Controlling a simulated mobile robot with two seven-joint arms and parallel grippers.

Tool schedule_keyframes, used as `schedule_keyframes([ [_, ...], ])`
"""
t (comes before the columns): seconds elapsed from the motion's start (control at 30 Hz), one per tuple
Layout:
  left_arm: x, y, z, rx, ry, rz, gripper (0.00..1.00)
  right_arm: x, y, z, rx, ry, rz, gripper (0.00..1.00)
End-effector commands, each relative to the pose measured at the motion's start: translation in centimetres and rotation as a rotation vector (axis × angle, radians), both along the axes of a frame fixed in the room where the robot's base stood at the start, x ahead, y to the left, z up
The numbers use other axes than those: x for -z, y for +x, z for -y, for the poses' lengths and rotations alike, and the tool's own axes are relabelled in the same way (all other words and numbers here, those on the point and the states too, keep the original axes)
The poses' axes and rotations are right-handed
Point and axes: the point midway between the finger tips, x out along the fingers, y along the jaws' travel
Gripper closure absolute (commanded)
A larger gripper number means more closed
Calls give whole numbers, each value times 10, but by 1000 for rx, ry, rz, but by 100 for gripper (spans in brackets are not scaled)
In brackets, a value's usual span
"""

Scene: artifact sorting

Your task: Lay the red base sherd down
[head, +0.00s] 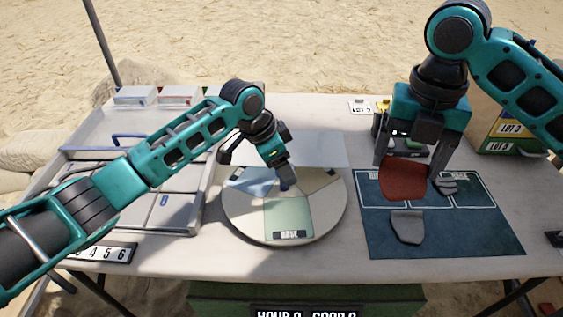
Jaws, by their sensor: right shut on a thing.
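The red base sherd (404,180) is held in my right gripper (410,172), over the upper part of the dark blue mat (380,235). I cannot tell whether the sherd touches the mat. A grey sherd (407,227) lies on the mat below it, and another small grey piece (446,184) is by the right finger. My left gripper (284,182) is over the round sorting disc (335,215), near its centre. Its fingertips are too small to tell open from shut. The disc has a green sector (287,216) labelled BASE and a blue sector (250,183).
A grey compartment tray (180,212) stands at the left, with two small boxes (135,96) behind it. A number strip (105,252) lies at the front left. Labelled lot boxes (508,130) stand at the right. The table between disc and mat is clear.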

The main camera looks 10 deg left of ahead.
Motion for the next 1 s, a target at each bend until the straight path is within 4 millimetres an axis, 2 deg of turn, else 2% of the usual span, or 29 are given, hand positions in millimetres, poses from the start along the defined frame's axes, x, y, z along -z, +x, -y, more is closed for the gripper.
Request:
schedule_keyframes([
  [0.23,-9,-1,-3,1,-1,2,32,-2,0,0,0,0,0,52],
  [0.7,-93,-18,-33,0,0,4,32,-17,0,0,0,0,0,52],
  [0.83,-106,-21,-38,0,0,1,32,-19,0,0,0,0,0,52],
  [1.0,-111,-23,-40,0,1,0,32,-19,0,0,0,0,0,52],
])
